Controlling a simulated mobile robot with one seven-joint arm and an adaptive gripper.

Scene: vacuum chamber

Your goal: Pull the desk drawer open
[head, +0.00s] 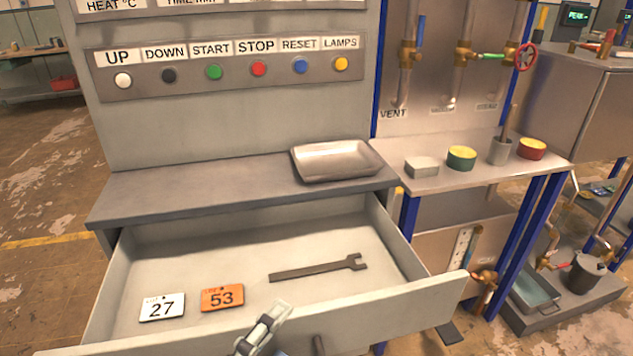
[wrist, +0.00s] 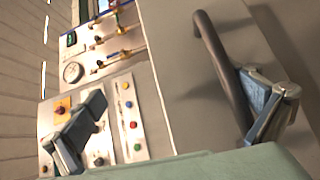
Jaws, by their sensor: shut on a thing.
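The desk drawer (head: 405,308) stands pulled well out under the desk top, with its inside open to view. Its dark bar handle (head: 319,346) shows in part at the bottom edge of the head view. My gripper (head: 262,328) is at the drawer's front, mostly cut off by the frame. In the wrist view the handle (wrist: 222,68) runs up along the pale drawer front, against the right finger of my gripper (wrist: 175,100). My gripper is shut on the handle, though the contact is partly hidden.
A metal tray (head: 337,161) sits on the desk top (head: 200,190). A side bench (head: 440,182) with bowls and valves stands to the right.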

